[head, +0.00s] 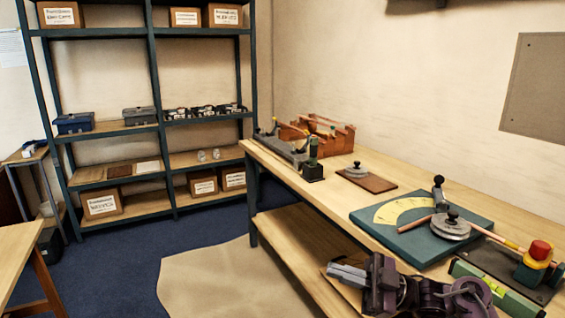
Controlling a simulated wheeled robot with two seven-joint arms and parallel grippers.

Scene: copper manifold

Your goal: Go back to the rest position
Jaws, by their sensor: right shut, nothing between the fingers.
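My right gripper (346,273) is at the lower middle of the head view, with its dark purple wrist behind it to the right. Its grey fingers point left, are shut and hold nothing. It shows in front of the near long edge of the wooden workbench (290,178). I cannot tell its exact height against the bench top. My left gripper is not in view.
A green board (378,232) with a yellow dial and a round grey tool lies on the bench. A green bar (480,284) and a red-topped device (540,254) are near my right arm. A lower shelf (290,235) runs underneath. Open floor lies left.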

